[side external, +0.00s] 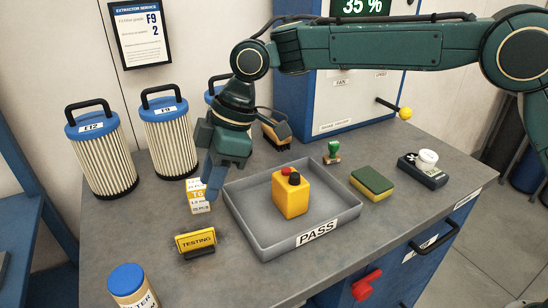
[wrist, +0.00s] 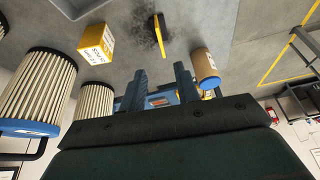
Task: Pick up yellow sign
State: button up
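The yellow sign (side external: 195,240) reads TESTING and stands upright in a dark base on the bench, left of the grey tray's front corner. In the wrist view the sign (wrist: 159,33) shows nearly edge-on, beyond and roughly between my fingertips. My gripper (side external: 213,186) is above the bench, behind the sign and apart from it, beside the tray's left wall. In the wrist view my gripper (wrist: 161,76) has its two blue fingers spread with nothing held between them.
A small yellow-and-white carton (side external: 197,197) stands close by my gripper. Tall filters (side external: 168,139) stand behind, and a blue-capped canister (side external: 132,286) is at the front left. Bench around the sign is clear.

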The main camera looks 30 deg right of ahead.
aim_at(195, 233)
jog(key=shift+x, duration=4)
jog(key=shift+x, duration=2.55)
jog(key=shift+s+d+f, duration=0.1)
jog(key=shift+s, duration=0.05)
grip_shut()
